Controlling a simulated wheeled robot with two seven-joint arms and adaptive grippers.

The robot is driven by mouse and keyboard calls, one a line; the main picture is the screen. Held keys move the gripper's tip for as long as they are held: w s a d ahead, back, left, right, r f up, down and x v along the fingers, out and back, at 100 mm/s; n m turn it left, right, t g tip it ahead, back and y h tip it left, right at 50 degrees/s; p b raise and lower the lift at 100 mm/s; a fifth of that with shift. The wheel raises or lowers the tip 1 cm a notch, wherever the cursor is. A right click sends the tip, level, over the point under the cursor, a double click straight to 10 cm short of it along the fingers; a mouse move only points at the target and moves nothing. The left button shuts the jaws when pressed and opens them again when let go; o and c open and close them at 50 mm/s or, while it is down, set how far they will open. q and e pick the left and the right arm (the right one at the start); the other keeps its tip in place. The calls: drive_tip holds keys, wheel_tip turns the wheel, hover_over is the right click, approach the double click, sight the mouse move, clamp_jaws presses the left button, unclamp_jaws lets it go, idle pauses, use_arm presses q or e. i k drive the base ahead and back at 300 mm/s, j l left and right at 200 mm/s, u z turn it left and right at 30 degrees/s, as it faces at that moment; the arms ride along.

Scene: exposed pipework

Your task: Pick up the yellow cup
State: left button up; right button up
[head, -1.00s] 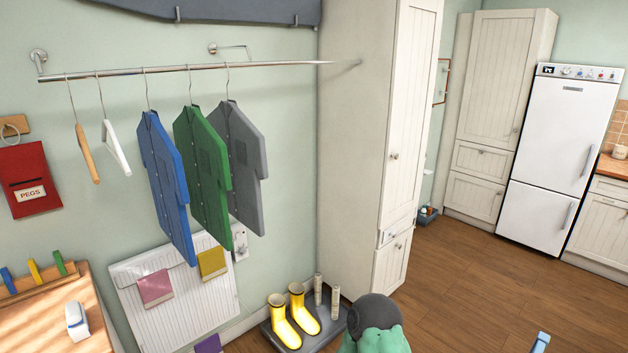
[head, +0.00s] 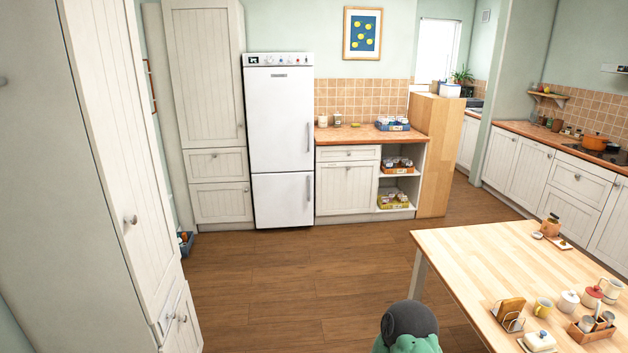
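A small yellow cup (head: 543,307) stands on the light wooden table (head: 470,265) at the lower right of the head view. It is near a toast rack (head: 509,313) on its left and a white lidded pot (head: 568,302) on its right. Neither of my grippers is in view.
A butter dish (head: 540,341), a wooden caddy (head: 590,331) and a red-lidded pot (head: 591,296) crowd the table near the cup. Open wooden floor (head: 290,275) lies left of the table. A tall cabinet (head: 115,150) stands close on the left; a fridge (head: 280,140) is behind.

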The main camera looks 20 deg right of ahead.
sight(541, 309)
drive_tip(key=i+l+z, duration=0.1)
drive_tip(key=i+z, duration=0.15)
drive_tip(key=i, duration=0.4)
drive_tip(key=i+z, duration=0.2)
drive_tip(key=i, duration=0.45)
drive_tip(key=i+j+z, duration=0.25)
drive_tip(key=i, duration=0.4)
drive_tip(key=i+z, duration=0.2)
drive_tip(key=z, duration=0.2)
drive_tip(key=i+z, duration=0.2)
drive_tip(key=z, duration=0.2)
drive_tip(key=i+j+z, duration=0.1)
drive_tip(key=z, duration=0.3)
drive_tip(key=i+j+z, duration=0.2)
drive_tip(key=z, duration=0.2)
drive_tip(key=i, duration=0.05)
